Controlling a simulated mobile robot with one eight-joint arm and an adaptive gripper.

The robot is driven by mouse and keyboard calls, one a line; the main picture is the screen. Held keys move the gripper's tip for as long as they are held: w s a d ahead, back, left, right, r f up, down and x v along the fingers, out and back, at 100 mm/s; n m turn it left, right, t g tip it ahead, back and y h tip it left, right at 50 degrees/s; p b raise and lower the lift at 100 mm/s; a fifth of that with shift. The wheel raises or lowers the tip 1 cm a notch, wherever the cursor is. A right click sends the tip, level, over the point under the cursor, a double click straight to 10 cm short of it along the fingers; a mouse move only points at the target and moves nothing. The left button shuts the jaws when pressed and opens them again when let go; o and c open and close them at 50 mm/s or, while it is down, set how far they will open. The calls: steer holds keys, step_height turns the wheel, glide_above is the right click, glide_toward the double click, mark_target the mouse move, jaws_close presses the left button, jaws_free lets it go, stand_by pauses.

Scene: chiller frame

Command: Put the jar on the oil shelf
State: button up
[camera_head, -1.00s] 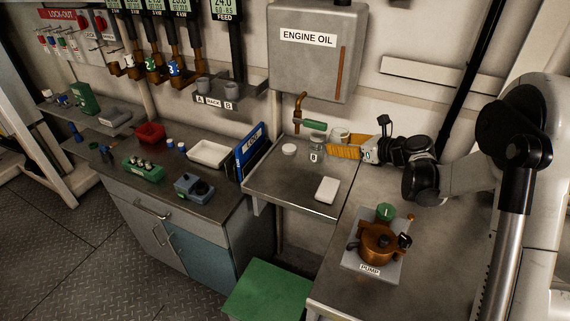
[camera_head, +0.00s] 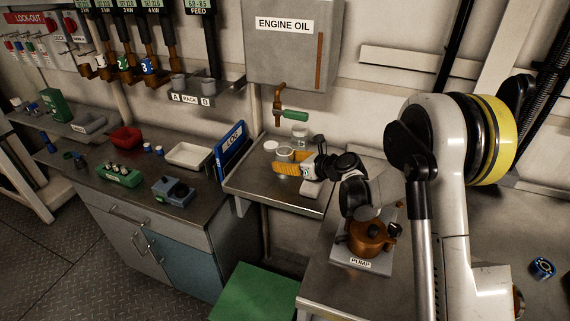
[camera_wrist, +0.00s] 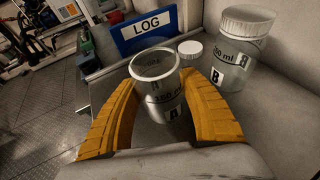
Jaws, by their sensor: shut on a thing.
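My gripper (camera_head: 285,163) is over the steel shelf (camera_head: 262,186) below the engine oil tank. Its yellow fingers are shut around a clear open-topped jar marked A (camera_wrist: 161,88), which also shows in the head view (camera_head: 285,154). The jar looks about upright. I cannot tell whether its base touches the shelf. A second jar, marked B (camera_wrist: 236,56), stands behind and to the right of it in the wrist view, apart from the fingers; it also shows at the back of the shelf (camera_head: 300,133). A loose white lid (camera_wrist: 190,47) lies behind jar A.
The engine oil tank (camera_head: 291,45) and its green-handled tap (camera_head: 295,114) hang above the shelf's back. A blue LOG binder (camera_head: 231,150) stands at its left edge. A copper pump (camera_head: 368,238) sits on the right bench. The front left of the shelf is clear.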

steer(key=shift+r, duration=0.15)
steer(key=shift+f, duration=0.2)
steer(key=o, duration=1.3)
